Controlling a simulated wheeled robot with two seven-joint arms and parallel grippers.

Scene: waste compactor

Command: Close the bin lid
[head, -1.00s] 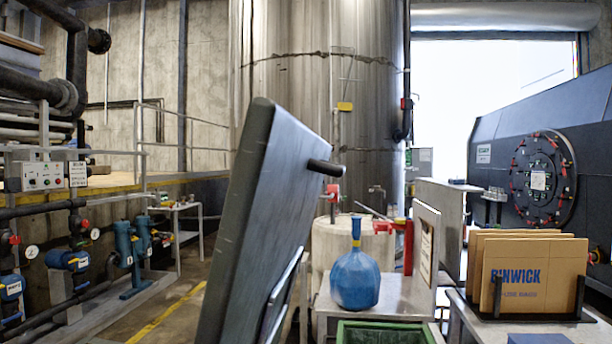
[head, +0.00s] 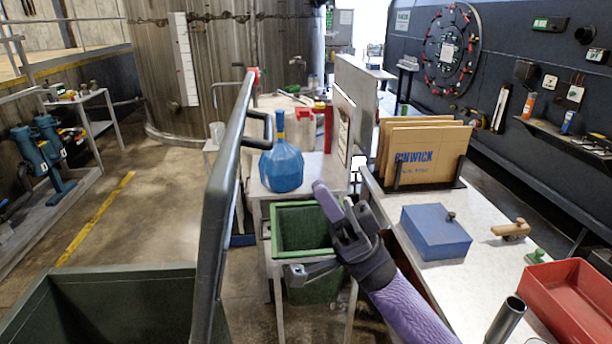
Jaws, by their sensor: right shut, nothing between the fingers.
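The bin lid (head: 222,200) is a dark panel standing up on edge, seen nearly edge-on left of centre in the head view. A dark bar handle (head: 262,130) sticks out from its right face. The large dark green bin (head: 125,290) shows at the lower left, with its top open; the lid's lower end is beside its right side. My right gripper (head: 328,202) is shut and empty, to the right of the lid and apart from it. It is in front of a small green crate. My left gripper is not in view.
A small green crate (head: 300,205) stands before a table with a blue jug (head: 282,167). The right-hand bench (head: 385,192) carries a cardboard holder (head: 425,150), a blue box (head: 435,232) and a red tray (head: 570,300).

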